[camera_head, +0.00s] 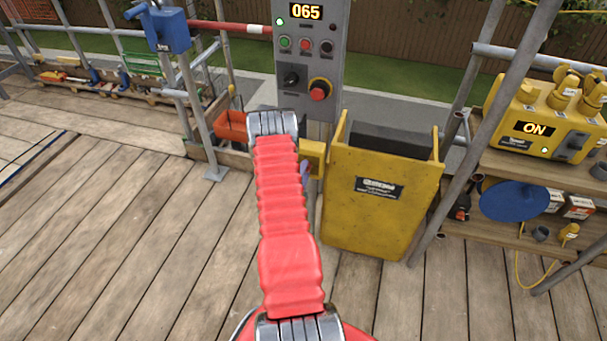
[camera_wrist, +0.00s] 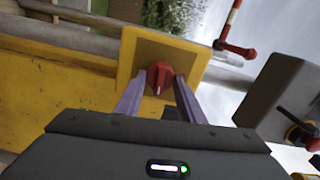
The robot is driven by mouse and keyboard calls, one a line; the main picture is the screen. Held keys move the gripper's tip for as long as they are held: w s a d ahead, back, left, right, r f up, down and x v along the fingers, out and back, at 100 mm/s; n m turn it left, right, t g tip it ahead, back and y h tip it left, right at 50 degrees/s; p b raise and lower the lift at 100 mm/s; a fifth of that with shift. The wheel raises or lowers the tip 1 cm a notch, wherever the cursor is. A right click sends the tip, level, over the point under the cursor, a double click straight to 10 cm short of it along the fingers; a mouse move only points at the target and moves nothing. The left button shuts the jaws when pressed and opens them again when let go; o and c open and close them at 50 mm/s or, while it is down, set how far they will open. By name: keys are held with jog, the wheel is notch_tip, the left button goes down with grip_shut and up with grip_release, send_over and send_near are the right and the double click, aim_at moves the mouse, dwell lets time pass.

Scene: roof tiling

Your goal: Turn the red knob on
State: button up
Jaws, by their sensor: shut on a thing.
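The red knob (camera_wrist: 160,72) sits on a square yellow plate (camera_wrist: 190,55) in the wrist view. My gripper (camera_wrist: 159,84) has its two purple fingers on either side of the knob, shut on it. In the head view my red-sleeved arm hides the knob. Only a bit of a purple finger (camera_head: 305,172) shows there, beside a yellow bracket (camera_head: 313,152) at the left edge of the yellow hopper (camera_head: 380,215). Which way the knob is turned is hard to tell.
A grey control box (camera_head: 335,75) reading 065, with a red stop button (camera_head: 318,91), stands behind the hopper. A yellow power unit (camera_head: 540,125) showing ON sits on the right shelf. Scaffold poles flank the hopper. The deck at left is clear.

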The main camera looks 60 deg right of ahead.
jog(key=shift+s+m, duration=0.25)
jog(key=shift+m, duration=0.45)
jog(key=shift+f, duration=0.15)
jog(key=shift+c, duration=0.2)
jog(key=o, duration=1.1)
jog(key=shift+w, duration=0.15)
jog(key=shift+c, duration=0.2)
jog(key=shift+a, duration=0.15)
jog(key=s+a, duration=0.2)
jog(key=a, duration=1.1)
jog(key=shift+a, duration=0.2)
jog(key=shift+s, duration=0.1)
